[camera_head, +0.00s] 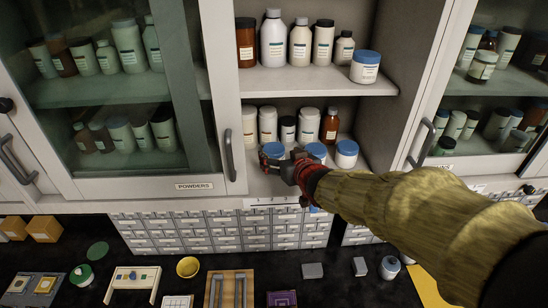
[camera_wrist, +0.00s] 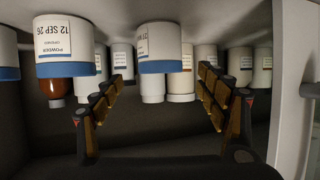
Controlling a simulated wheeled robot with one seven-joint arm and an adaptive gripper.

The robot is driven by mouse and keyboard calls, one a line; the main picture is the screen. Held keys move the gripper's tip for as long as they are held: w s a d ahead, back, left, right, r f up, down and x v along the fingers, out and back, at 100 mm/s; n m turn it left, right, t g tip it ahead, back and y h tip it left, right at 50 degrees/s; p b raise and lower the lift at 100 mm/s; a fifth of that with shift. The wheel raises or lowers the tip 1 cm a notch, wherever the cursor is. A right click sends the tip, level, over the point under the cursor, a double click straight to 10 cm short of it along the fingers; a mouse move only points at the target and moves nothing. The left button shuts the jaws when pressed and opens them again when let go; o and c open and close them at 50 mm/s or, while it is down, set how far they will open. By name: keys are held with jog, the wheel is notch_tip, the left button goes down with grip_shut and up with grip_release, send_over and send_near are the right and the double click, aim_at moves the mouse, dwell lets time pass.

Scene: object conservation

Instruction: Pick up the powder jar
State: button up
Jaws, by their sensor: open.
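White jars with blue lids stand at the front of the open cabinet's lower shelf: a left one (camera_head: 272,150), a middle one (camera_head: 316,152) and a right one (camera_head: 346,154). My gripper (camera_head: 284,167) is open at the left jar and partly covers it. The wrist view is upside down. There a blue-lidded jar (camera_wrist: 160,45) stands between the open fingers of my gripper (camera_wrist: 161,78), with a gap on both sides. Another blue-lidded jar (camera_wrist: 65,45), labelled POWDER, is just outside the left finger.
White bottles (camera_head: 267,123) and a brown bottle (camera_head: 330,125) stand behind the jars. The upper shelf (camera_head: 310,80) is above my gripper and holds several bottles and a blue-lidded jar (camera_head: 365,67). A glass door (camera_head: 185,90) is at the left. Small drawers (camera_head: 220,230) are below.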

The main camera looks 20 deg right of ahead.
aim_at(277, 153)
jog(key=p+x, duration=0.1)
jog(key=x, duration=0.5)
jog(key=shift+w+f, duration=0.1)
jog(key=shift+f, duration=0.15)
jog(key=shift+c, duration=0.6)
jog(key=c, duration=1.3)
